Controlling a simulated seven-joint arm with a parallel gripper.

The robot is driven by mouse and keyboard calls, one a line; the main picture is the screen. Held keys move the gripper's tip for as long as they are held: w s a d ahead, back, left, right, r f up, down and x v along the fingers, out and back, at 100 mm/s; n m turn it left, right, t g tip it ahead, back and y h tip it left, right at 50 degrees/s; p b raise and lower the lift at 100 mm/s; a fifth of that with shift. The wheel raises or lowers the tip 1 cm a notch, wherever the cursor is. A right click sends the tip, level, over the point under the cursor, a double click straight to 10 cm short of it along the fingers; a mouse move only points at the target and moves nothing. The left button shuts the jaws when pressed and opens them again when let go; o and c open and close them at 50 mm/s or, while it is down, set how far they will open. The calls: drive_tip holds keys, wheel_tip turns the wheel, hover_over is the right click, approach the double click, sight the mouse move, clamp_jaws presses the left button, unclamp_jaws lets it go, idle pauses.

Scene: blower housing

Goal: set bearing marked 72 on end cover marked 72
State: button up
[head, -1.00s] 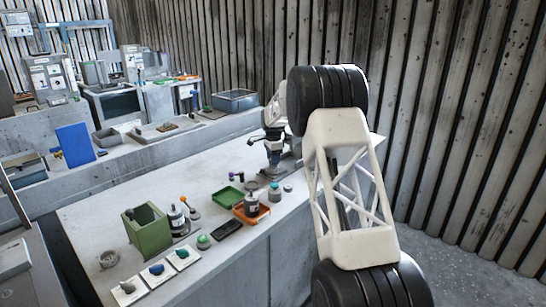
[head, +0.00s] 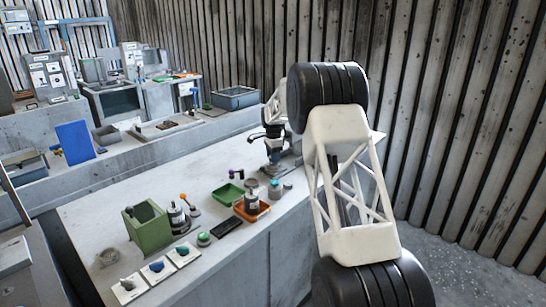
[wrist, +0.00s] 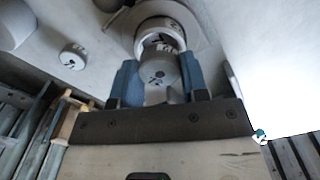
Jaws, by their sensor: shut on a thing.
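My gripper (wrist: 158,84) has its two blue fingers closed on a small grey round part, taken to be the bearing (wrist: 158,70), with dark marks on its face that I cannot read surely. Just beyond it in the wrist view is a grey part with a raised round collar on a wide flange, likely the end cover (wrist: 168,22); its dark marking is partly hidden. The held part overlaps the collar's near side in this view; I cannot tell whether they touch. In the head view my gripper (head: 273,155) is low over the far right of the bench; the held part is too small to make out.
A grey marked disc (wrist: 73,57) lies to the left in the wrist view. On the bench are a green box (head: 148,228), a green tray (head: 227,195), an orange tray (head: 263,211) with a dark-and-grey part, a black slab (head: 227,227) and several small parts.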

drive_tip(key=shift+f, duration=0.85)
idle(2.0)
drive_tip(key=o, duration=1.5)
drive_tip(key=shift+r, duration=3.75)
